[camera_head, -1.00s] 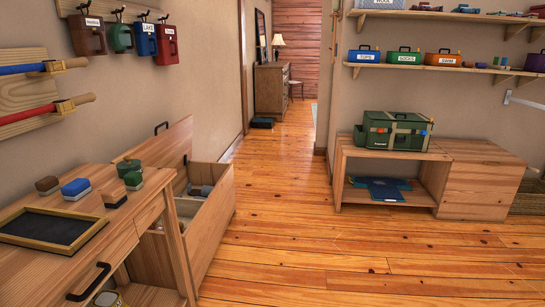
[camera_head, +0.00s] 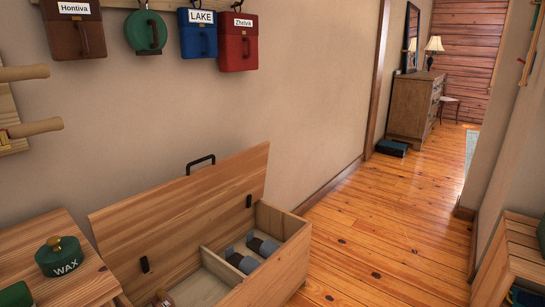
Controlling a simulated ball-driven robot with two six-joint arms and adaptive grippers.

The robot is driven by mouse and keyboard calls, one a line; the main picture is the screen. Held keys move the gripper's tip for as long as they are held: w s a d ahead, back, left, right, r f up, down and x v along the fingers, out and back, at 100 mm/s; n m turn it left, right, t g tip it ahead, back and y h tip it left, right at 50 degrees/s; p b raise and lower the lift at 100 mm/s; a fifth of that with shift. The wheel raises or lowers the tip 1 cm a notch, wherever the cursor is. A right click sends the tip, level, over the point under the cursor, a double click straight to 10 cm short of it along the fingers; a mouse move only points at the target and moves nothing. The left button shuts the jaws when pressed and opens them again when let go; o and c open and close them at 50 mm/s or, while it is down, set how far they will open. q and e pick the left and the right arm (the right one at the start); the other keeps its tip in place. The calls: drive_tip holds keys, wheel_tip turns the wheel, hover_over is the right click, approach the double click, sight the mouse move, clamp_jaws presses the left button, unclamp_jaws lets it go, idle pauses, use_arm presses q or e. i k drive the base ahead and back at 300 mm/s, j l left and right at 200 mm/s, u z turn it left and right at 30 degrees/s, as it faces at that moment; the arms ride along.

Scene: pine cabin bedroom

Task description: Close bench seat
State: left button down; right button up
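The wooden bench (camera_head: 282,282) stands against the left wall in the lower middle of the head view. Its hinged seat lid (camera_head: 185,215) is open, raised and leaning back toward the wall, with a black handle (camera_head: 200,164) on its upper edge. The box below is split by a divider (camera_head: 217,267). Grey-blue and dark items (camera_head: 254,252) lie in the right compartment, and part of a small object shows in the left one. The near part of the bench is cut off by the frame. Neither of my grippers is in view.
A wooden table (camera_head: 60,275) with a green WAX tin (camera_head: 60,257) stands at the lower left, close to the bench. Labelled cases (camera_head: 238,42) hang on the wall above. Open plank floor (camera_head: 380,240) lies to the right, with a wooden unit (camera_head: 515,255) at the right edge.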

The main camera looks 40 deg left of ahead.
sight(132, 235)
drive_tip(key=i+u, duration=0.25)
drive_tip(key=i, duration=0.3)
drive_tip(key=i+l+u, duration=0.25)
drive_tip(key=i, duration=0.35)
drive_tip(key=j, duration=0.1)
